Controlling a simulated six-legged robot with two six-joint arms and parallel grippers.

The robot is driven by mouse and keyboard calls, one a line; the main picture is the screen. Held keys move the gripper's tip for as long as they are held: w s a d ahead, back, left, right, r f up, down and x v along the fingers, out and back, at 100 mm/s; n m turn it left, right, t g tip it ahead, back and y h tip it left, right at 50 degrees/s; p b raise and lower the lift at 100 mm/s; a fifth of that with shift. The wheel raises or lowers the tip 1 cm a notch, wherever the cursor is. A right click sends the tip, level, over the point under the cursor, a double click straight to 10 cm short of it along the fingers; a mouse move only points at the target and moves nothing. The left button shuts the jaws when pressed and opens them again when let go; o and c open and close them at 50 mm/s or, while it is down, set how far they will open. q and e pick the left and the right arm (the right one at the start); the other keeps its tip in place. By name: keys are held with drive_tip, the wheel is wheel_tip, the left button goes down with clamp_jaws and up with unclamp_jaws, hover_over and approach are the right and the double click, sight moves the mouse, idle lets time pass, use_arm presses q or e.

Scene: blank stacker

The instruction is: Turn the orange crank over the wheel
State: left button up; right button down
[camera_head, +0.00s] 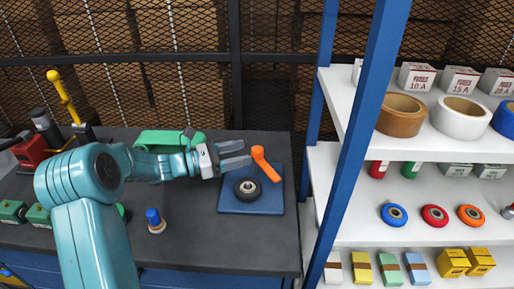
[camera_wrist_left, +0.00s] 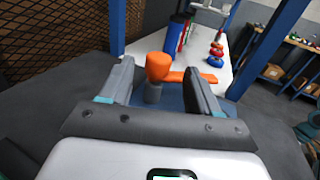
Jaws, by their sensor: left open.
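The orange crank (camera_head: 265,164) stands on a blue base plate (camera_head: 252,208), at its upper part. Its arm slants down to the right, beside the black wheel (camera_head: 247,189) with a grey hub. My left gripper (camera_head: 243,154) is open, its fingers pointing right toward the crank's knob end. In the left wrist view the crank (camera_wrist_left: 160,68) appears between the two open fingers (camera_wrist_left: 155,85), with its arm running right behind the right finger. I cannot tell whether a finger touches it. The wheel is hidden in the wrist view. My right gripper is not in view.
A blue-topped part (camera_head: 154,218) stands on the dark bench (camera_head: 215,250) left of the plate. A green object (camera_head: 160,138) lies behind my left arm. A blue post (camera_head: 358,145) and white shelves (camera_head: 440,225) with tapes and boxes rise at the right.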

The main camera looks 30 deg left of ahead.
sight(257, 148)
use_arm(q)
drive_tip(key=x, duration=0.6)
clamp_jaws()
drive_tip(key=shift+s+a, duration=0.1)
